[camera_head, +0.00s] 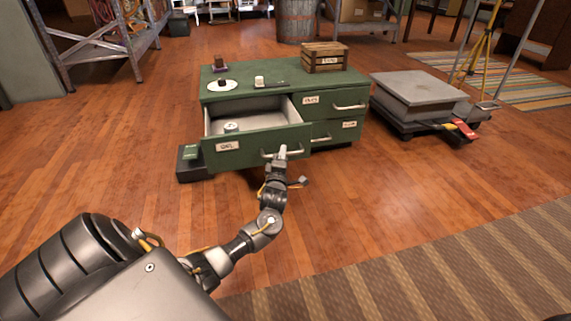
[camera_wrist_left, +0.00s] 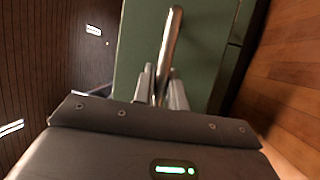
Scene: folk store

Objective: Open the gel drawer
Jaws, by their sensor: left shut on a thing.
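The gel drawer (camera_head: 248,143) is the upper left drawer of a low green cabinet (camera_head: 277,100). It stands pulled well out, and its light inside shows with a small pale round item (camera_head: 231,127) in it. Its front carries a label reading GEL (camera_head: 228,146) and a metal bar handle (camera_head: 288,154). My left gripper (camera_head: 282,152) is at this handle. In the left wrist view its two fingers (camera_wrist_left: 160,88) are on either side of the handle bar (camera_wrist_left: 170,45), shut on it, with the green drawer front behind. My right gripper is not in view.
A wooden crate (camera_head: 324,58) and several small items stand on the cabinet top. A grey platform scale (camera_head: 416,92) is to the right, with a red item (camera_head: 464,129) at its edge. A dark box (camera_head: 189,166) lies by the cabinet's left front. The floor in front is open.

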